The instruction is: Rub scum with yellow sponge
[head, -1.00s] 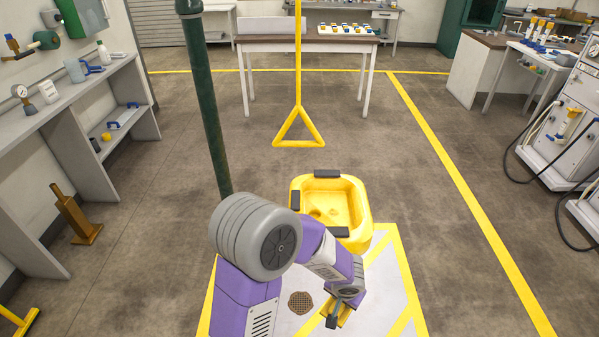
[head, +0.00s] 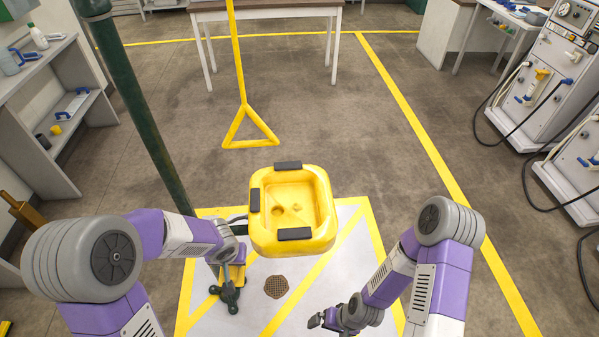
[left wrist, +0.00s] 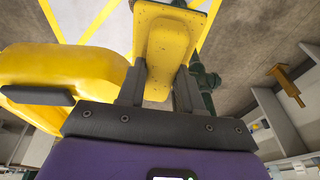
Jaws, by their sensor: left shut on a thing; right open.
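A yellow square basin (head: 268,235) with black pads on its rim stands in front of me. A few darker brownish spots (head: 296,208) show on its floor. My left gripper (head: 232,258) is at the basin's left side, largely hidden in the head view. In the left wrist view it (left wrist: 158,90) is shut on a yellow flat piece (left wrist: 166,40) with a small hole. I cannot tell whether this is the sponge. My right gripper (head: 322,320) is open and empty, low in front of the basin and to its right.
A dark green post (head: 140,110) rises left of the basin. A yellow triangle pull (head: 250,125) hangs beyond it. A floor drain (head: 276,286) lies in the striped floor area. A shelf (head: 70,115) at left holds a small yellow item (head: 57,130). Machines (head: 550,70) stand right.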

